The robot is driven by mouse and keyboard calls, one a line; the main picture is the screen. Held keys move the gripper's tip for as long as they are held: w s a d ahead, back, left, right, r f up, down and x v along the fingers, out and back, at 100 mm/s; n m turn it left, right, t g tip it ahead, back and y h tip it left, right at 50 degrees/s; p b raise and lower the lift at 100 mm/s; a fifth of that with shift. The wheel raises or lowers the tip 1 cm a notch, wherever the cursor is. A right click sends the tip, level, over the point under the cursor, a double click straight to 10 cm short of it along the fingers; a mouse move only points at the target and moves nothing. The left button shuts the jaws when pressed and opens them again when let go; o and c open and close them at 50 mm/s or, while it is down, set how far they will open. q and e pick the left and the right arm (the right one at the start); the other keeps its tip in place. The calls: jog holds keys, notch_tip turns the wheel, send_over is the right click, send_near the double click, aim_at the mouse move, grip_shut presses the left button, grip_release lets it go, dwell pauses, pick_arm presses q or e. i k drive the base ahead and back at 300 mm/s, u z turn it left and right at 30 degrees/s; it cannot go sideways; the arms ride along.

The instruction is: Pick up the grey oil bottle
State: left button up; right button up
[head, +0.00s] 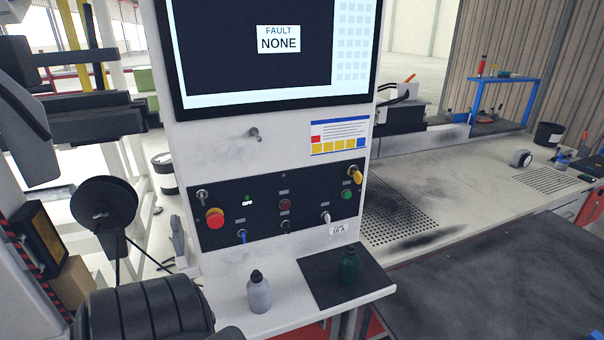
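The grey oil bottle (259,293) stands upright on the light ledge below the control panel, left of the black mat. It has a dark cap, and nothing touches it. Neither of my grippers shows in the head view, so I cannot see their fingers.
A dark green bottle (349,267) stands on the black mat (319,283), right of the grey one. The panel (279,207) with knobs and buttons rises behind the ledge. A screen (279,45) above reads "FAULT NONE". A dark reel (103,216) is at left; a workbench (460,181) is at right.

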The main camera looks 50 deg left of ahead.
aim_at(258, 291)
jog(key=u, duration=1.2)
jog(key=k, duration=0.55)
jog(key=z, duration=0.6)
